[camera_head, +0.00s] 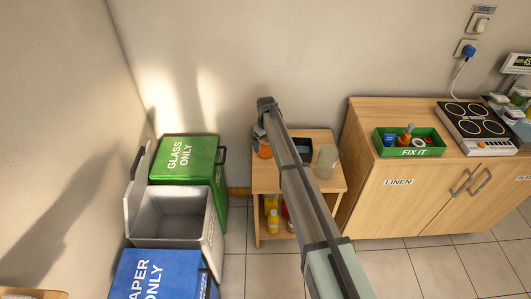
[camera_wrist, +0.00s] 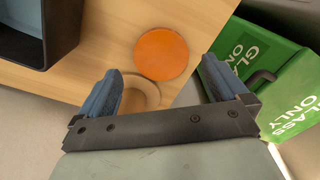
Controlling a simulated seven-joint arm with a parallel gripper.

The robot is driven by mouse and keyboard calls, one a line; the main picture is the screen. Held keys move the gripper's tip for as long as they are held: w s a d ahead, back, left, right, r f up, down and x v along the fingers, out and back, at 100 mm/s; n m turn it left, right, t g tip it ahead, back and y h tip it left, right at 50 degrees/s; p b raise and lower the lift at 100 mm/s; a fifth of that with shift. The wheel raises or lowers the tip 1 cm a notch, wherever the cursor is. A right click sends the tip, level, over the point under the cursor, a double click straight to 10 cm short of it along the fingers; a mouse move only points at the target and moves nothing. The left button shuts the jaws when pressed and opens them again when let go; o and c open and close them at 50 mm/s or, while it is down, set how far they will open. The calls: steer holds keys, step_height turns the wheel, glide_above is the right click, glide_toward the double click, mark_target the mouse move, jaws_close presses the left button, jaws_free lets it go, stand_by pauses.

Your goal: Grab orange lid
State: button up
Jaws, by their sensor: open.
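The orange lid (camera_wrist: 162,54) is a flat round disc near the edge of the wooden stand's top in the wrist view. A pale brown round rim (camera_wrist: 143,92) shows just below it, partly hidden by my left finger; I cannot tell what it belongs to. My gripper (camera_wrist: 163,82) is open and empty, its two blue-grey fingers spread wide, with the lid just beyond them and between their lines. In the head view, a patch of orange (camera_head: 264,151) shows beside my arm at the stand's left, partly hidden.
The wooden stand (camera_head: 323,184) also holds a dark open box (camera_wrist: 75,30) and a clear glass jar (camera_head: 327,160). The green glass bin (camera_head: 185,160) stands close on the left, with an open grey bin (camera_head: 172,235) in front of it. A cabinet (camera_head: 408,190) stands at right.

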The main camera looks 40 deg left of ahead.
mark_target(266, 151)
step_height(266, 151, down, 4)
steer(key=shift+f, duration=0.1)
steer(key=shift+c, duration=0.4)
steer(key=c, duration=0.9)
steer(key=shift+o, duration=0.2)
